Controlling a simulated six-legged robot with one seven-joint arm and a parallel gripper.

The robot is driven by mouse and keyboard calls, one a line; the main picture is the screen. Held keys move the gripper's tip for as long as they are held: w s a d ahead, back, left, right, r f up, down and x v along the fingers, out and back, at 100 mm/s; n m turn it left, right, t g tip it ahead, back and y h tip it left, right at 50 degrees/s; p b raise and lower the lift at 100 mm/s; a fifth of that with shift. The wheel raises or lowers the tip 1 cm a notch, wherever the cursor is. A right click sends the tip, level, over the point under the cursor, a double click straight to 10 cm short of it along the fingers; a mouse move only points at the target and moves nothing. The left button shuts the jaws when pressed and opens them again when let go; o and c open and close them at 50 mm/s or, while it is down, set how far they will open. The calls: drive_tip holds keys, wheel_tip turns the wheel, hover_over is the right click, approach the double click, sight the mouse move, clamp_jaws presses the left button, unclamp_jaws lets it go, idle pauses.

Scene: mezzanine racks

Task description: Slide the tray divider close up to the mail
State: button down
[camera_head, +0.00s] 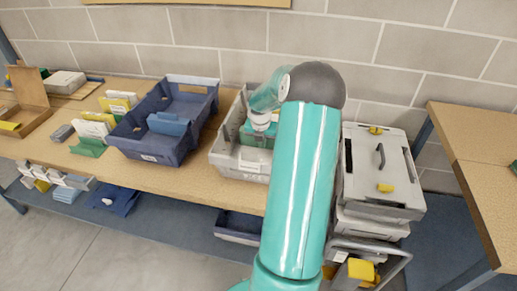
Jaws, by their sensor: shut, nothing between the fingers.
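A grey tray (222,150) stands on the wooden bench, partly hidden behind my teal arm. My gripper (259,128) is shut over this tray, with its fingertips small and hard to make out. A green upright piece (255,140) shows inside the tray just below the gripper; I cannot tell whether it is the divider or whether the gripper touches it. No mail is clearly visible in the grey tray; my arm covers its right part. A blue tray (130,140) to the left holds a blue crosswise panel (168,124).
Green holders with white and yellow cards (92,133) and a brown open box (30,100) stand at the left of the bench. A stack of grey cases (380,175) stands right of my arm. Another wooden table (485,150) is at far right. A block wall is behind.

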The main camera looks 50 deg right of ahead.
drive_tip(key=shift+w+d, duration=0.15)
drive_tip(key=shift+d, duration=0.15)
drive_tip(key=shift+w+d, duration=0.2)
drive_tip(key=shift+d, duration=0.35)
drive_tip(key=shift+w+d, duration=0.2)
drive_tip(key=shift+d, duration=0.3)
idle(1.4)
drive_tip(key=shift+a, duration=0.1)
drive_tip(key=shift+s+a, duration=0.3)
drive_tip(key=shift+a, duration=0.3)
wheel_tip(320, 180, up, 13)
idle(1.1)
idle(0.4)
